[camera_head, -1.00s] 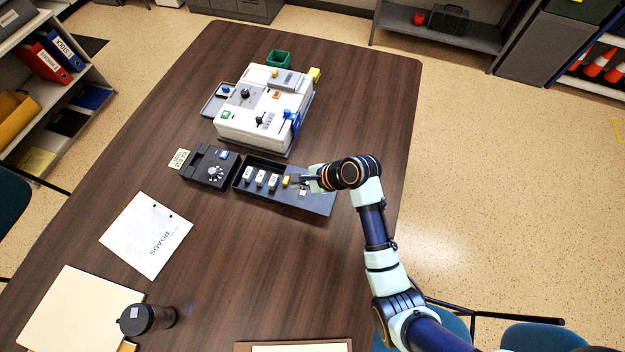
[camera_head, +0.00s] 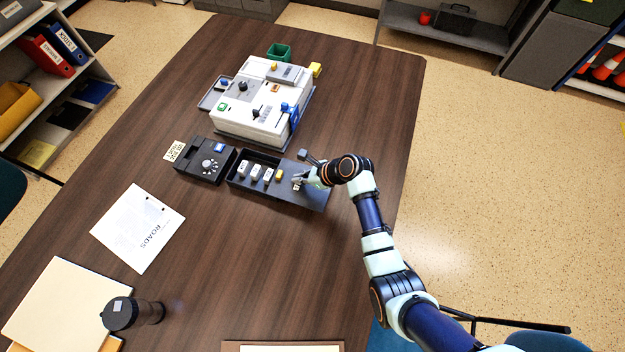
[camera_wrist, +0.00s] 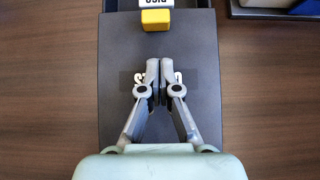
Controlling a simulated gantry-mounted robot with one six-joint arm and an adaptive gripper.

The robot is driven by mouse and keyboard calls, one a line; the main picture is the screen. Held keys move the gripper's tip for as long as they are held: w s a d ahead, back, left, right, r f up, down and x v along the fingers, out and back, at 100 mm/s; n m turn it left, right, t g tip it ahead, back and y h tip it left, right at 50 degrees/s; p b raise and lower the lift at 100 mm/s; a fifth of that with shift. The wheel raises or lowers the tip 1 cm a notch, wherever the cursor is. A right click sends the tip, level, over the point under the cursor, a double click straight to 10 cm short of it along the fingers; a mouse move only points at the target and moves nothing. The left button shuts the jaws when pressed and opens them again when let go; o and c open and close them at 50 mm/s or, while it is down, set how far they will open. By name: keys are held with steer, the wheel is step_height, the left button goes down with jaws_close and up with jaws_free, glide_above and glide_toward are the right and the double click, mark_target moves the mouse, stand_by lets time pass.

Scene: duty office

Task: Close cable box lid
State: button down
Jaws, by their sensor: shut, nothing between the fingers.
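A long dark box (camera_head: 236,186), which looks like the cable box, lies on the table with its left part open. White labelled blocks (camera_head: 255,171) stand in a row in the open part. A flat dark panel (camera_head: 315,198) covers its right part and seems to be the lid. A yellow block (camera_head: 279,174) sits at the panel's left end; in the wrist view it (camera_wrist: 156,20) is just beyond my fingertips. My gripper (camera_head: 298,182) is shut and empty over the panel (camera_wrist: 115,110). Its fingers (camera_wrist: 160,78) partly hide the panel's label. Whether they touch the panel is unclear.
A dark dial unit (camera_head: 205,160) stands left of the box. A white machine with levers (camera_head: 250,105) stands behind it. A paper (camera_head: 138,228), folders (camera_head: 65,305) and a dark bottle (camera_head: 132,313) lie to the left and front. The table right of the box is mostly clear.

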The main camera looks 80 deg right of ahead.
mark_target(284, 177)
steer(key=shift+w+d, duration=0.15)
steer(key=shift+w, duration=1.25)
steer(key=shift+w, duration=0.1)
